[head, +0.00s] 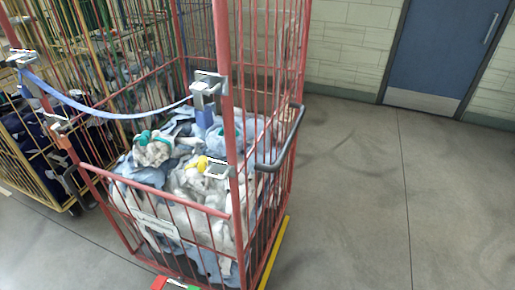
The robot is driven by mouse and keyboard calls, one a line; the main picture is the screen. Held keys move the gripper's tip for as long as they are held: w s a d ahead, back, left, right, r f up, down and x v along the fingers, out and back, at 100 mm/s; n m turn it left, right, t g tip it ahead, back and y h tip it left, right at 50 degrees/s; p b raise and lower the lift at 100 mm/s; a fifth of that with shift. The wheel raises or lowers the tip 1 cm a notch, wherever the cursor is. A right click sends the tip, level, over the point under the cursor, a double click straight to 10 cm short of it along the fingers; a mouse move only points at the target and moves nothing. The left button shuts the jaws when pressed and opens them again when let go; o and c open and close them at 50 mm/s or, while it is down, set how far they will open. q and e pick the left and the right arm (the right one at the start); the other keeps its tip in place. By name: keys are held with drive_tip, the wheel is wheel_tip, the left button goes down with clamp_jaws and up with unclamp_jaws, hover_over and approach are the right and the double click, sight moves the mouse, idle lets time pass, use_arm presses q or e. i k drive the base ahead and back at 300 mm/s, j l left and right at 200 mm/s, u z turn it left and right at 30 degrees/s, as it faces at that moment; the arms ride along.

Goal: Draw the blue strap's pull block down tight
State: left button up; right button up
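The blue strap (110,114) spans the open front of a red cage trolley (228,120). It runs from a grey fitting (22,60) on the left post to a grey buckle (207,86) on the right post. The strap sags in a curve between them. A blue block (204,117) hangs just below the buckle; it looks like the pull block. Neither of my grippers is in view, and nothing is seen touching the strap or block.
A yellow cage (35,165) stands close at the left. Open grey floor (360,210) lies right, before a blue door (440,50).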

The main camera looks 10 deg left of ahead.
sight(25, 92)
drive_tip(key=u, duration=1.6)
